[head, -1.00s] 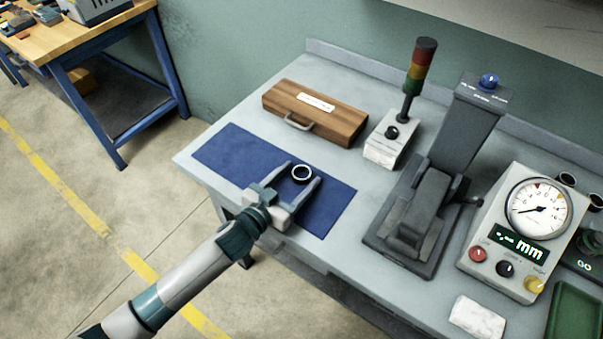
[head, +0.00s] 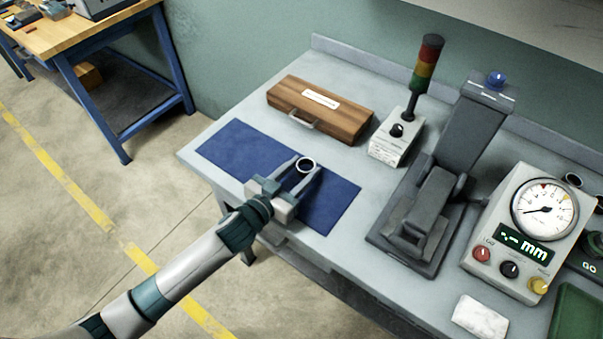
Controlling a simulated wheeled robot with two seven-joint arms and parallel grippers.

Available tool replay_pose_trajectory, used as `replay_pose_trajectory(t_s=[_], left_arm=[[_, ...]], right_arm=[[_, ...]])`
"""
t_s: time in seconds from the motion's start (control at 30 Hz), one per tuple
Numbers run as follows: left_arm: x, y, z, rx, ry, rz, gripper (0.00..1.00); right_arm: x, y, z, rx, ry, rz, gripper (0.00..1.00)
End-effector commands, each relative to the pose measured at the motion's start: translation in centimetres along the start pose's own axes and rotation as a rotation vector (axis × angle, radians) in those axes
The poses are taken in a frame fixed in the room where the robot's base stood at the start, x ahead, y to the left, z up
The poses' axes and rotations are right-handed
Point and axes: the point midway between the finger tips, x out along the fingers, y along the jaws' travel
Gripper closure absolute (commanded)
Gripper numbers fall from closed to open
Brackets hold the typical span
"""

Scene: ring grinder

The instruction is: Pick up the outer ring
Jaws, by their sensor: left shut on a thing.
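The outer ring (head: 306,165) is a small ring with a pale rim and a dark centre, over the blue mat (head: 232,153) on the grey workbench. My left gripper (head: 303,171) reaches in from the lower left and its two fingers are shut on the ring, one on each side. I cannot tell whether the ring touches the mat or is slightly above it. My right gripper is not in view.
A wooden case (head: 320,108) lies behind the mat. A signal tower (head: 425,75) on its box, a dark grey press-like fixture (head: 440,190) and a gauge with a dial (head: 543,209) stand to the right. A white cloth (head: 480,317) lies at the front right.

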Motion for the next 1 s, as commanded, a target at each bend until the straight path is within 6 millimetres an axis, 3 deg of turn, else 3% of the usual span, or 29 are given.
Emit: replay_pose_trajectory(t_s=[0.17, 0.6, 1.0], left_arm=[[-0.3, 0.0, -2.7, 0.002, 0.005, 0.001, 0.85], [4.2, 6.7, -8.2, -0.002, 0.005, 0.001, 0.85], [5.8, 9.1, -10.4, 0.0, 0.001, 0.0, 0.85]], right_arm=[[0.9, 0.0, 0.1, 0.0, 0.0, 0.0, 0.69], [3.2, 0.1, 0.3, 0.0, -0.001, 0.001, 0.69], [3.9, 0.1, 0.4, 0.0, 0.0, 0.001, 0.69]])
